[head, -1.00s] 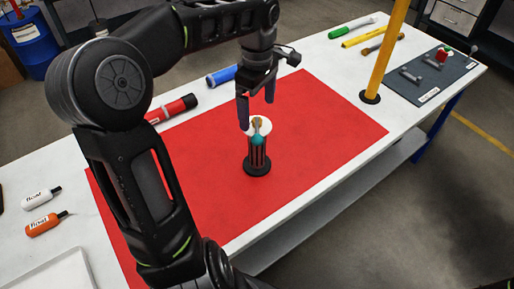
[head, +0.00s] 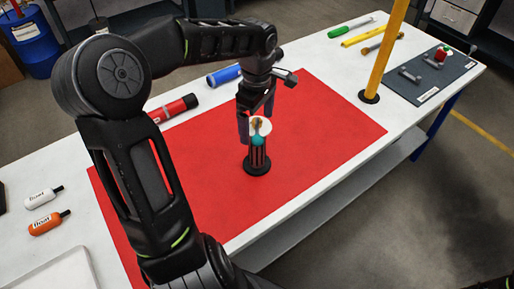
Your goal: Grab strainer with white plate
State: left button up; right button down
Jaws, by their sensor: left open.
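The strainer (head: 257,160) stands upright on the red mat (head: 310,150). It is a dark slotted cylinder on a round black base, with a teal part showing near its top. A white round plate (head: 261,126) with a small tan piece sits at its top. My left gripper (head: 256,128) points down at the top of the strainer, its dark fingers open. One finger shows at the left of the white plate; the other is partly behind it. I cannot tell whether the fingers touch it. My right gripper is not in view.
A yellow post (head: 384,55) rises from the table at the right. A blue tube (head: 224,76) and a red-and-black tube (head: 174,108) lie behind the mat. A grey tool mat (head: 432,76) is at the far right. The mat around the strainer is clear.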

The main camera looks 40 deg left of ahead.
pick_arm(q)
jog(key=shift+c, duration=0.5)
grip_shut()
dwell(0.4)
jog(key=shift+r, duration=0.1)
notch_tip(320, 180, up, 8)
jog(key=shift+f+b, duration=0.2)
jog(key=shift+b, duration=0.35)
notch_tip(320, 180, up, 2)
jog(key=shift+r+p, duration=0.2)
jog(key=shift+p, duration=0.75)
